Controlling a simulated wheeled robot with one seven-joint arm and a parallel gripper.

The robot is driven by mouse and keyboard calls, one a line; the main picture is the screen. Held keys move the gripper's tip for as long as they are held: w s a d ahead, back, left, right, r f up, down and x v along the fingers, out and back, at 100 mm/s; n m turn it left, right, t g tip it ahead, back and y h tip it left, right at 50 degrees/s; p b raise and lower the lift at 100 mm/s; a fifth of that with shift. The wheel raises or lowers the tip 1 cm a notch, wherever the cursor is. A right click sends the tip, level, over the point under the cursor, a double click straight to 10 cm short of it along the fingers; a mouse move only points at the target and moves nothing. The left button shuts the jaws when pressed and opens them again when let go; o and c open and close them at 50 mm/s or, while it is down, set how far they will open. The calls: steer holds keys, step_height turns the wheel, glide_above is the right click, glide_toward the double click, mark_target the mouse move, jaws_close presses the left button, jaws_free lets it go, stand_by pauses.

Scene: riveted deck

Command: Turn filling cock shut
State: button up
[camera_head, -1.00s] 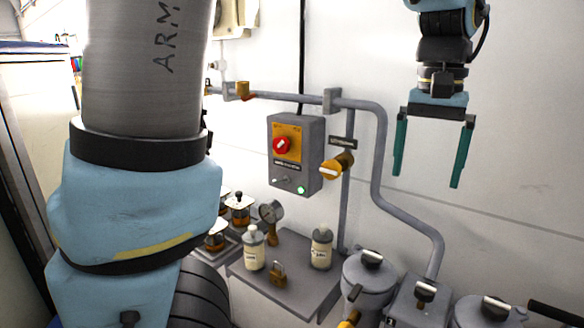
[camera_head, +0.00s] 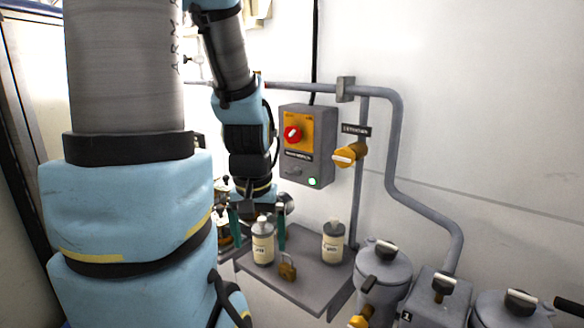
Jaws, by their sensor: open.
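A yellow-handled cock (camera_head: 350,154) sits on the vertical pipe right of the control box, under a small dark label that I cannot read clearly. Another yellow handle (camera_head: 360,320) shows at the bottom edge. I cannot tell by label which is the filling cock. My gripper (camera_head: 259,238) is open, pointing down, well left of and below the cock on the pipe. Its teal fingers show either side of a labelled bottle (camera_head: 263,246); depth between them is unclear. A pressure gauge (camera_head: 286,202) is partly hidden beside the gripper.
A grey control box (camera_head: 309,145) has a red knob and a lit green light. A second bottle (camera_head: 333,242) and a brass padlock (camera_head: 288,268) are on the grey shelf (camera_head: 315,283). Grey canisters (camera_head: 384,272) with black-and-white handles stand lower right. The wall at right is clear.

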steer(key=shift+s+a+f, duration=0.15)
steer(key=shift+a, duration=0.1)
steer(key=shift+c, duration=1.4)
steer(key=shift+m, duration=0.5)
steer(key=d, duration=0.2)
steer(key=w+d+b, duration=0.1)
steer(key=d, duration=0.1)
steer(key=w+d+r, duration=0.1)
steer(key=d, duration=0.2)
steer(key=s+d+r+b, duration=0.1)
steer(key=d, duration=0.5)
steer(key=s+d+r+m+b, duration=0.1)
steer(key=d+r, duration=0.1)
steer(key=d, duration=0.4)
steer(key=s+d+r+m+g+b, duration=0.1)
steer(key=s+d+r, duration=0.1)
steer(key=d, duration=0.4)
steer(key=shift+d, duration=0.15)
step_height(320, 180, up, 4)
steer(key=m+b, duration=0.1)
steer(key=b, duration=0.1)
glide_above(445, 278)
steer(key=shift+g, duration=0.3)
step_height(445, 278, down, 10)
steer(key=shift+f+p, duration=0.25)
steer(key=shift+p, duration=0.9)
steer(key=shift+c, duration=0.2)
jaws_close()
